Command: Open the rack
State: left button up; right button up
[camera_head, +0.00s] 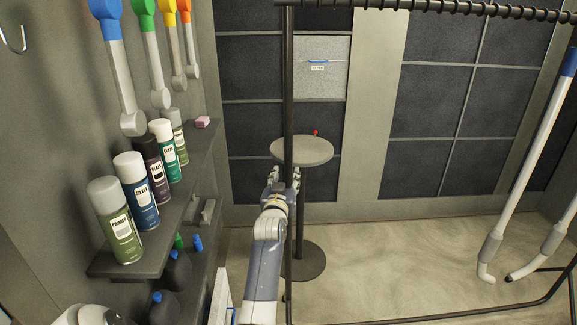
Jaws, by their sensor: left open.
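A black metal rack stands close in front of me. Its upright post (289,90) runs down the middle of the head view, and a ridged bar (450,8) crosses the top right. My left gripper (285,175) is at the end of the grey-and-white arm that rises from the bottom. Its fingers are open, at the post in the picture. I cannot tell whether they touch the post or surround it. The wrist and the post partly hide the fingers. My right gripper is not in view.
A shelf (105,263) on the left holds several spray cans (118,225). Coloured-end tools (124,90) hang above it. A round table (310,150) with a small red item stands behind the post. White crutch-like poles (520,170) are at right. The floor (400,260) between is clear.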

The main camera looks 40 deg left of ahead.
aim_at(288, 169)
pick_arm(q)
jog(key=shift+p+x, duration=0.35)
jog(key=shift+x, duration=2.85)
grip_shut()
